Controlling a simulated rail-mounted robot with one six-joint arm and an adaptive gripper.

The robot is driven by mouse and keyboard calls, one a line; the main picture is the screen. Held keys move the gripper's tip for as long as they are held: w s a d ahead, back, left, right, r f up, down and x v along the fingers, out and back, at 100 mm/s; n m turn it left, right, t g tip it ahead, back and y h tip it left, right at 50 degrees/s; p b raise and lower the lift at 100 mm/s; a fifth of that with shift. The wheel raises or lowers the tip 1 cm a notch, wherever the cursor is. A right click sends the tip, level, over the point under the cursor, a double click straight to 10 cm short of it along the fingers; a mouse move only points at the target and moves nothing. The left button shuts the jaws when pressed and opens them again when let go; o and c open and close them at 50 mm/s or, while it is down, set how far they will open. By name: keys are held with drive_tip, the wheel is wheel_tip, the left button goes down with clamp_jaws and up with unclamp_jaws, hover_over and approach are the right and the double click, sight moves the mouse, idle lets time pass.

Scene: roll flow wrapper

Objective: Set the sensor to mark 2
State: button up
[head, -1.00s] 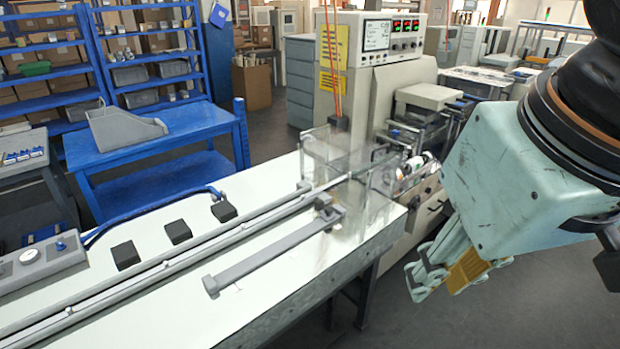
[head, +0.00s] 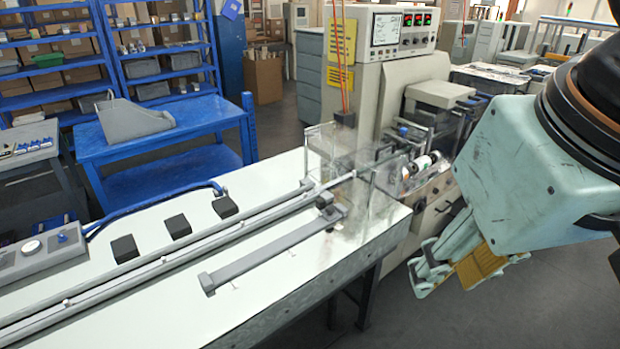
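A grey rail (head: 262,254) lies on the white table top, with a block at its near left end. A small dark slider with a knob (head: 327,205), which looks like the sensor, sits near the rail's far right end. A few faint small marks show on the table along the rail's front side; their numbers are too small to read. My gripper (head: 424,276) hangs at the right, beyond the table's right edge, well apart from the slider and tilted down-left. Its fingers are seen from the side, so its opening cannot be told. A yellow-brown part shows beside them.
A clear guard (head: 335,160) stands at the table's right end, close behind the slider. The wrapper machine (head: 385,80) is behind it. Several black blocks (head: 178,226) and a long guide channel (head: 140,275) lie left of the rail. The front of the table is clear.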

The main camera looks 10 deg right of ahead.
drive_tip(key=w+r+n+g+p, duration=0.1)
drive_tip(key=w+r, duration=0.1)
drive_tip(key=w, duration=0.7)
drive_tip(key=w+r+n+p, duration=0.1)
drive_tip(key=w+r, duration=0.2)
drive_tip(key=w, duration=0.7)
drive_tip(key=n+g+p, duration=0.3)
drive_tip(key=n, duration=0.1)
hover_over(330, 208)
wheel_tip(330, 208, down, 32)
drive_tip(key=shift+r, duration=0.15)
drive_tip(key=shift+f, duration=6.9)
